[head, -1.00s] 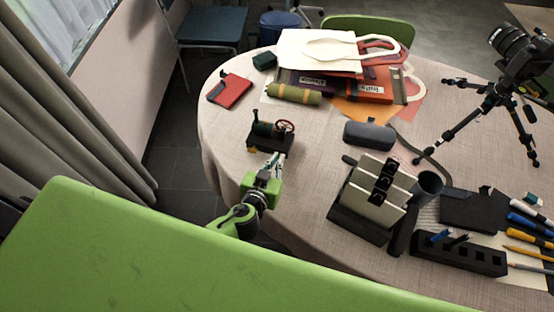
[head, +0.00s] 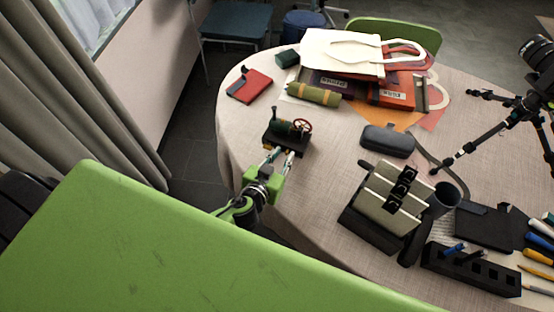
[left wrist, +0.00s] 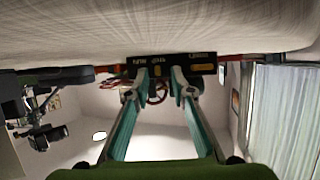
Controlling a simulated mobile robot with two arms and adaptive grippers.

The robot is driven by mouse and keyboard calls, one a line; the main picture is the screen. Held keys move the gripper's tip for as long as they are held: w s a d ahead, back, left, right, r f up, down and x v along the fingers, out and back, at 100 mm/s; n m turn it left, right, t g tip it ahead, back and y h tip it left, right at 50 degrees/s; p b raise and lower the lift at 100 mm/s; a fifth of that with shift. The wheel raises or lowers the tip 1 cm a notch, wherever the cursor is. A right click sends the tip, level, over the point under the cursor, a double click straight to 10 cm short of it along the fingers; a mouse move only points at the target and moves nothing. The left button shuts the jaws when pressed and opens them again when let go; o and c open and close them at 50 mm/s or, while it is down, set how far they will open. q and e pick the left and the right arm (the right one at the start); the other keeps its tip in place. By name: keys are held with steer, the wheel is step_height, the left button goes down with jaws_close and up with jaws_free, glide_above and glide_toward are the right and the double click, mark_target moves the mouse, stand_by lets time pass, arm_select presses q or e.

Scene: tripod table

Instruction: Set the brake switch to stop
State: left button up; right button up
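The small steam-engine model (head: 285,132), with a dark boiler, a chimney and a red wheel, stands on a black base near the table's left front edge. In the left wrist view, which is upside down, the front of the black base (left wrist: 172,62) carries small pale labels and yellow parts, one near the middle (left wrist: 157,70) and one at the right (left wrist: 202,67). I cannot tell surely which is the brake switch or its setting. My left gripper (head: 279,158) is open and empty just in front of the base; its fingers (left wrist: 160,84) are spread before the labelled face.
A red notebook (head: 250,85), an olive roll (head: 314,95) and tote bags (head: 342,52) lie behind. A dark case (head: 387,140) and a card holder (head: 388,203) stand to the right.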

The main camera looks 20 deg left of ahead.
arm_select(q)
steer(key=v, duration=1.1)
steer(key=shift+s+a+r, duration=0.1)
steer(key=shift+s+r, duration=0.1)
steer(key=shift+s, duration=0.05)
steer(key=s+a+n+g+y, duration=0.2)
steer(key=s+a+g+y, duration=0.15)
steer(key=a, duration=0.35)
steer(key=s+d+m+g+h, duration=0.35)
steer(key=s+d+g, duration=0.2)
steer(key=s, duration=0.35)
steer(key=s+f+g, duration=0.2)
steer(key=s+f, duration=0.1)
steer(key=f, duration=2.6)
steer(key=s+a+f, duration=0.1)
steer(key=s+f, duration=0.6)
steer(key=s, duration=0.1)
steer(key=s+a+f+g, duration=0.1)
steer(key=s+a+f, duration=0.1)
steer(key=s+f, duration=0.4)
steer(key=shift+s+a+f+m+g, duration=0.3)
steer(key=shift+s+a+f+m, duration=0.05)
steer(key=shift+s, duration=0.8)
